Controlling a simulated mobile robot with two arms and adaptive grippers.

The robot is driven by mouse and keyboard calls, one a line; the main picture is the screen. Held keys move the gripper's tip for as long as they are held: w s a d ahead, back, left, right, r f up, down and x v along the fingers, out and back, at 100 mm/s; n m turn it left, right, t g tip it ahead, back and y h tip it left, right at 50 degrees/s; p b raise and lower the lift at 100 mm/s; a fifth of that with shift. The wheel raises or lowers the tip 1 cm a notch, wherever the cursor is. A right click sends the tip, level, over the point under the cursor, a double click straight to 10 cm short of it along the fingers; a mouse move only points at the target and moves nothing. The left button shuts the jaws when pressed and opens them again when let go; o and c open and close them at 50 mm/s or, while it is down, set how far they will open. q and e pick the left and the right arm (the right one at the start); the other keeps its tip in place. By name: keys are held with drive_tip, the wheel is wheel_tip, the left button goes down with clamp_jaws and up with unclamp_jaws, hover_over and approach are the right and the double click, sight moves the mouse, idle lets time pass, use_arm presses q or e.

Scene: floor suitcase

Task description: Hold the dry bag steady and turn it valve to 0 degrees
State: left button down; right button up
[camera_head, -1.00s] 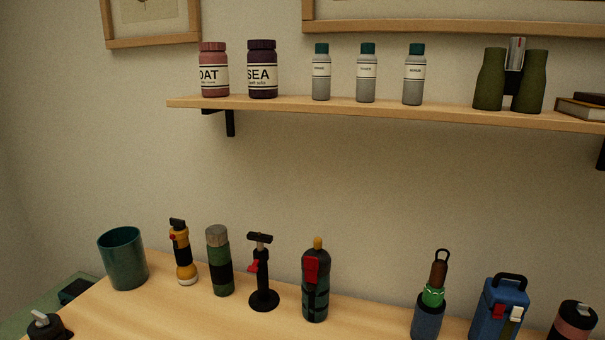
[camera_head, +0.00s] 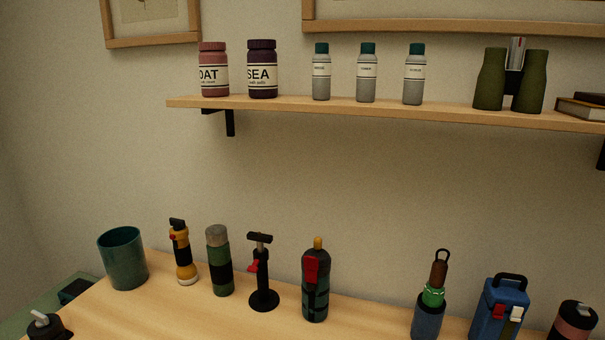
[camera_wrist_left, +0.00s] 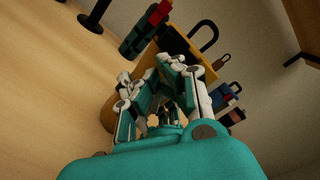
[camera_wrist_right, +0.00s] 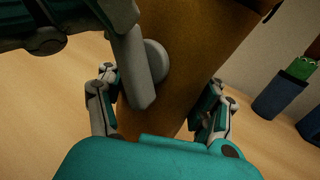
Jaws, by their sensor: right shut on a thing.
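The dry bag (camera_wrist_right: 190,75) shows as a large orange-brown body in the right wrist view. My right gripper (camera_wrist_right: 158,100) is shut on it, one finger on each side. A round grey knob (camera_wrist_right: 157,60), apparently the valve, sits on its face, partly hidden by a grey finger of my left gripper (camera_wrist_right: 130,65), so its angle cannot be read. In the left wrist view my left gripper (camera_wrist_left: 158,75) is right at the bag (camera_wrist_left: 185,45), which has a yellow-orange top. Whether its fingers grip the valve cannot be told. The head view shows neither bag nor grippers.
A red-clipped bottle (camera_head: 316,285), a small pump (camera_head: 262,285), a flask (camera_head: 219,262), a yellow torch (camera_head: 183,255) and a teal cup (camera_head: 123,260) stand along the table's back. A blue box (camera_head: 498,310) stands at the right. A wall shelf (camera_head: 380,108) hangs above.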

use_arm(q)
drive_tip(key=shift+d+f, duration=0.1)
drive_tip(key=shift+f, duration=0.15)
use_arm(e)
drive_tip(key=shift+a, duration=0.15)
use_arm(q)
drive_tip(key=shift+a+f, duration=0.2)
drive_tip(key=shift+f, duration=0.1)
use_arm(e)
drive_tip(key=shift+s, duration=0.1)
use_arm(q)
drive_tip(key=shift+w+a+f, duration=0.15)
drive_tip(key=shift+a+f, duration=0.25)
drive_tip(key=shift+f, duration=0.4)
drive_tip(key=shift+a, duration=0.15)
idle(0.5)
drive_tip(key=v, duration=0.6)
drive_tip(key=shift+a, duration=0.3)
drive_tip(key=shift+w, duration=0.1)
